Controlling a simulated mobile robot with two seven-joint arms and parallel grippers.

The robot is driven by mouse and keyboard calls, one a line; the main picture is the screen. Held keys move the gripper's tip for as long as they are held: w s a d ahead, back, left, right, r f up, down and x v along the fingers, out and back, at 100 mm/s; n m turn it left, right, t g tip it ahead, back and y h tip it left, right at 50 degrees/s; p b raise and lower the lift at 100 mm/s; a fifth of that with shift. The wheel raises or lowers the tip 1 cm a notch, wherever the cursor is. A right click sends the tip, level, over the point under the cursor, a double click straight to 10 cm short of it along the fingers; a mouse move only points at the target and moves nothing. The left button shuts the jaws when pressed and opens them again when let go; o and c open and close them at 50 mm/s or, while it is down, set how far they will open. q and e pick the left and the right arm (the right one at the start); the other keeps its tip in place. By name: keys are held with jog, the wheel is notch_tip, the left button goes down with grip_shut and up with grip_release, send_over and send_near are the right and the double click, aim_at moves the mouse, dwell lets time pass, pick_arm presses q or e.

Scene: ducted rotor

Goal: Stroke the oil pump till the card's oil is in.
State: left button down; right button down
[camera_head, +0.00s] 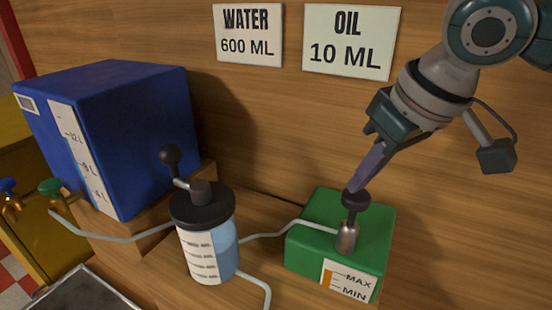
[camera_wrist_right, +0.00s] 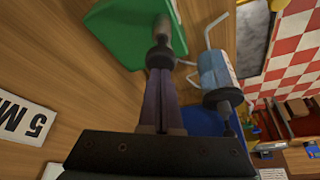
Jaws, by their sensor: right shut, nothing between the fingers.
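The green oil box (camera_head: 322,232) stands on the wooden bench at the right. On its top is the oil pump with a black knob (camera_head: 355,200) on a metal stem (camera_head: 347,237). My right gripper (camera_head: 354,188) is shut and empty, its fingertips at the top of the knob. In the right wrist view, the shut fingers (camera_wrist_right: 160,72) reach the black knob (camera_wrist_right: 160,58), with the green box (camera_wrist_right: 125,35) beyond. The oil card (camera_head: 351,42) on the wall reads 10 ML. The gauge (camera_head: 346,281) on the box shows MAX and MIN. My left gripper is not in view.
A blue water tank (camera_head: 130,130) with taps is at the left. The water card (camera_head: 248,34) reads 600 ML.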

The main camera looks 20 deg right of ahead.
aim_at(360, 196)
jog(key=shift+f+b, duration=0.9)
jog(key=shift+f, duration=1.1)
jog(key=shift+r, duration=0.1)
notch_tip(360, 196, up, 5)
jog(key=p, duration=0.6)
